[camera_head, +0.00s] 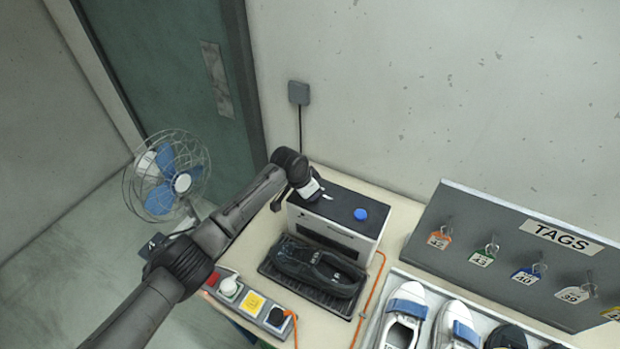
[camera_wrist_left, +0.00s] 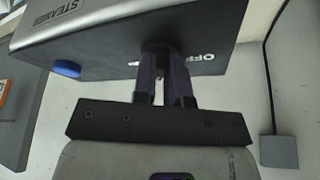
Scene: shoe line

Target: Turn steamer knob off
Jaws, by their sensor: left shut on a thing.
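The steamer (camera_head: 336,221) is a light box with a dark top and a blue round button (camera_head: 360,214), standing on the table by the wall. In the left wrist view, the STEAMER lettering and the blue button (camera_wrist_left: 66,69) show on it. My left gripper (camera_head: 312,190) is at the steamer's far left top. In the left wrist view, its fingers (camera_wrist_left: 165,62) are shut on the dark steamer knob (camera_wrist_left: 157,46), beside the partly covered OFF label (camera_wrist_left: 203,57). The fingers hide much of the knob, so its pointing direction cannot be told. My right gripper is not in view.
A dark shoe (camera_head: 318,266) lies on a black tray in front of the steamer. A control strip (camera_head: 252,302) with a red button and white dial is at the left front. Shoes, a TAGS board (camera_head: 508,255) and an orange cable are to the right.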

